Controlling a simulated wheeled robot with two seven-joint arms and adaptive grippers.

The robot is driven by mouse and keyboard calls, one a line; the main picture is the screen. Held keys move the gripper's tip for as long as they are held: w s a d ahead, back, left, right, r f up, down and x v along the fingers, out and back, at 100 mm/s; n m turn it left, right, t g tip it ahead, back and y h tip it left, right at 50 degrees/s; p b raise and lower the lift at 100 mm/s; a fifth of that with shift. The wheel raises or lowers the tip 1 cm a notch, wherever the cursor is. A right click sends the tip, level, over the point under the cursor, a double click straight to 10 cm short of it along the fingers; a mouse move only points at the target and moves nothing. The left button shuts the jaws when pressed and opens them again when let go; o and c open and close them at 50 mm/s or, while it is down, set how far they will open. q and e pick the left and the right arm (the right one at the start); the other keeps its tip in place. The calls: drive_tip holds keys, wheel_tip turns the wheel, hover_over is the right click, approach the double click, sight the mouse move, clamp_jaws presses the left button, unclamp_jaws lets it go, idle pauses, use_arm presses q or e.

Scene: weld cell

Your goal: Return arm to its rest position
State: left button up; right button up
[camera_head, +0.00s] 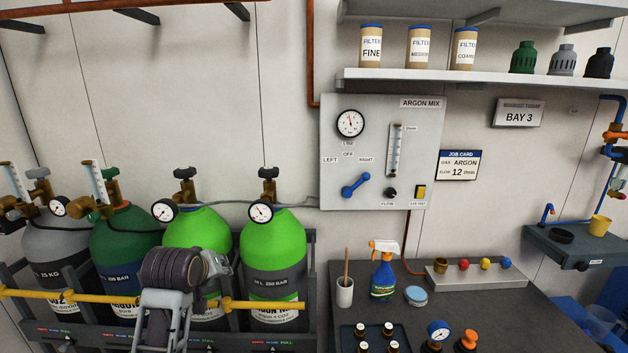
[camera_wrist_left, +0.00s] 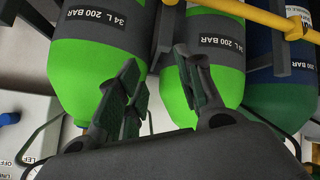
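My left arm comes up from the bottom of the head view, in front of the gas cylinders. Its dark wrist covers part of the left bright green cylinder (camera_head: 205,232). My left gripper (camera_head: 216,264) shows only partly there, beside the wrist. In the left wrist view the two fingers of the gripper (camera_wrist_left: 157,60) stand apart with nothing between them. Two bright green cylinders (camera_wrist_left: 98,75) are behind the fingers, upside down in this view. I cannot tell how close the fingers are to them. My right arm and gripper are not in view.
A yellow bar (camera_head: 75,297) runs across the cylinder rack. A grey cylinder (camera_head: 55,240) and a dark green one (camera_head: 125,230) stand left. The argon panel (camera_head: 425,130) with a blue lever (camera_head: 355,185) is on the wall. A dark bench (camera_head: 500,315) with bottles stands right.

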use_arm(q)
drive_tip(key=s+d+f+m+g, duration=0.2)
drive_tip(key=s+f+m+g, duration=0.5)
drive_tip(key=s+f, duration=1.95)
drive_tip(key=s+f+m, duration=0.1)
drive_tip(key=s+f, duration=0.1)
drive_tip(key=f, duration=1.4)
drive_tip(key=s+f, duration=0.2)
drive_tip(key=f, duration=1.4)
drive_tip(key=s+a+f, duration=0.3)
drive_tip(key=s+f, duration=0.6)
drive_tip(key=s, duration=0.1)
drive_tip(key=s+a+f+g, duration=0.1)
drive_tip(key=s+a+f, duration=0.2)
drive_tip(key=s+f, duration=0.7)
drive_tip(key=shift+s+a+f+m+g, duration=0.15)
drive_tip(key=shift+s+a+m+g, duration=0.15)
drive_tip(key=shift+s, duration=0.2)
